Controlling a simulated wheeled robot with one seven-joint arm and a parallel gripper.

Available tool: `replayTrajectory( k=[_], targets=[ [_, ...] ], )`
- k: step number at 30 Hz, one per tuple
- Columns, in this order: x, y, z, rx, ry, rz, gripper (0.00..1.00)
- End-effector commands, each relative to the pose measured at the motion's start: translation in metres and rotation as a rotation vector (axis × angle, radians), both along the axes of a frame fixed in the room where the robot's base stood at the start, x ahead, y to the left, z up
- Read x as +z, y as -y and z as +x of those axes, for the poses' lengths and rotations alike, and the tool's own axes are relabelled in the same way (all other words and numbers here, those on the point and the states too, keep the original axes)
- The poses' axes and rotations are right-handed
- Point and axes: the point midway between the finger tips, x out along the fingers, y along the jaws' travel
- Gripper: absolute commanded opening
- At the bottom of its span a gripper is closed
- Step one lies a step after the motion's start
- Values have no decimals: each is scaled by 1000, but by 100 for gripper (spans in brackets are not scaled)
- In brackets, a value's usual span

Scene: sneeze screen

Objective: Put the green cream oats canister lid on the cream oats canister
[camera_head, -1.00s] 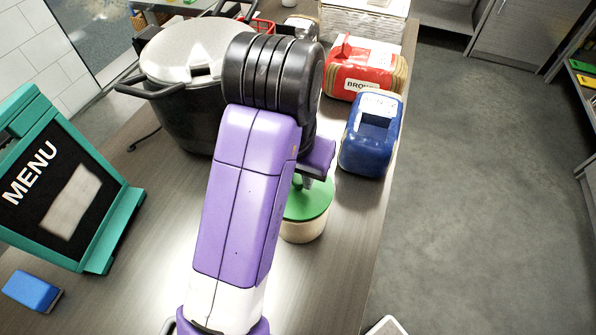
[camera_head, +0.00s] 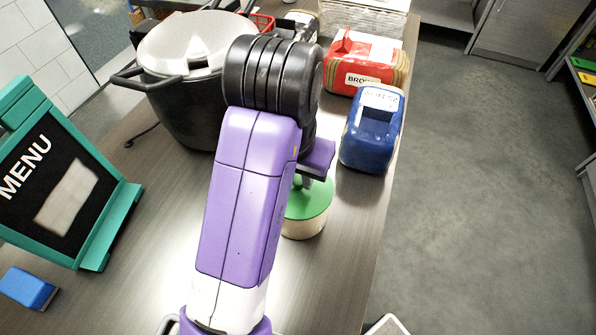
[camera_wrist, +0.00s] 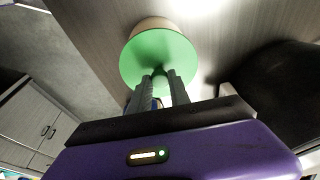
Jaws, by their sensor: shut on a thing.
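The green lid (camera_head: 306,203) shows at the right of my arm in the head view, on top of the cream oats canister (camera_head: 303,229). In the wrist view the lid (camera_wrist: 158,52) is a green disc with a knob, and the canister's tan side (camera_wrist: 153,24) shows past its far edge. My gripper (camera_wrist: 163,78) is shut on the lid's knob. The lid covers the canister's top, and its left part is hidden by my arm in the head view. I cannot tell whether the lid is fully seated.
A blue container (camera_head: 370,135) and a red container (camera_head: 366,65) stand behind the canister on the right. A large black pot (camera_head: 185,105) is at the left rear. A menu board (camera_head: 65,185) and a blue block (camera_head: 27,288) are at the left. The table edge lies to the right.

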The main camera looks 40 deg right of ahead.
Motion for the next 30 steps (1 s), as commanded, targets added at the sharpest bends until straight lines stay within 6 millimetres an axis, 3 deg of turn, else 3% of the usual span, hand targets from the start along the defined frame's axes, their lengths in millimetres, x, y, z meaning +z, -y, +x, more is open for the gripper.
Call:
replayTrajectory(
  k=[5,6,10,20,30],
  targets=[
    [0,0,0,0,0,0,0],
    [0,0,0,0,0,0,25],
    [1,0,0,0,0,0,48],
    [1,0,0,0,0,0,48],
    [18,-3,-2,0,1,1,48]
  ],
)
